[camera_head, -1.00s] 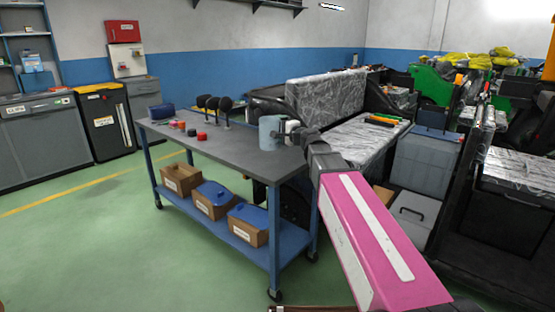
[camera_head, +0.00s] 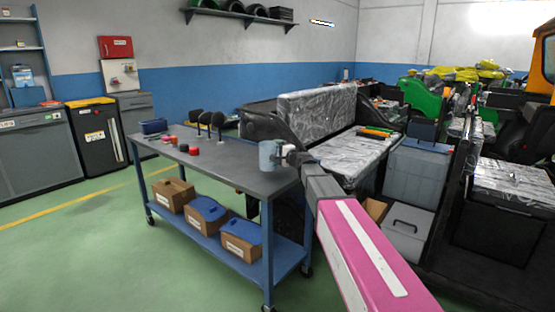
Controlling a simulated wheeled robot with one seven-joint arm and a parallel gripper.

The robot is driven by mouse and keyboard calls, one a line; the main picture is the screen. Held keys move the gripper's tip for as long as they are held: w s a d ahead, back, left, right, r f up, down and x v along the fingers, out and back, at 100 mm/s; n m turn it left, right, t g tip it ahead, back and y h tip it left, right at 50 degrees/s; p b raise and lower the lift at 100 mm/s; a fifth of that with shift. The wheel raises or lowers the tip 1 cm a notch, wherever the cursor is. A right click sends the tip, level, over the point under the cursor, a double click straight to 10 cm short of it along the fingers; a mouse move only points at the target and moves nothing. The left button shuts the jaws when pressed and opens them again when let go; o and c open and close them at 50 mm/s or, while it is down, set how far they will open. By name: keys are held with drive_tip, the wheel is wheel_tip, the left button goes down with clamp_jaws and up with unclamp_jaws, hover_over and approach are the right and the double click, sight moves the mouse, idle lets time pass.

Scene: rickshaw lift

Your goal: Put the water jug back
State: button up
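The fingertips are small and partly hidden, so the exact grip does not show. The jug looks upright. I cannot tell whether its base touches the bench top or hangs just above it. The workbench (camera_head: 232,172) has a dark grey top and a blue frame on casters.
Red caps (camera_head: 194,151), black knobs on stands (camera_head: 205,119) and a blue case (camera_head: 153,126) stand on the bench's left part. Boxes (camera_head: 241,240) fill the lower shelf. A plastic-wrapped seat (camera_head: 318,112) is behind the bench. Green floor (camera_head: 90,250) is clear at front left.

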drive_tip(key=shift+f, duration=1.5)
drive_tip(key=shift+f, duration=0.1)
drive_tip(key=o, duration=1)
drive_tip(key=shift+s+d, duration=0.15)
drive_tip(key=v, duration=1.1)
drive_tip(key=shift+s+d, duration=0.15)
drive_tip(key=shift+s, duration=0.1)
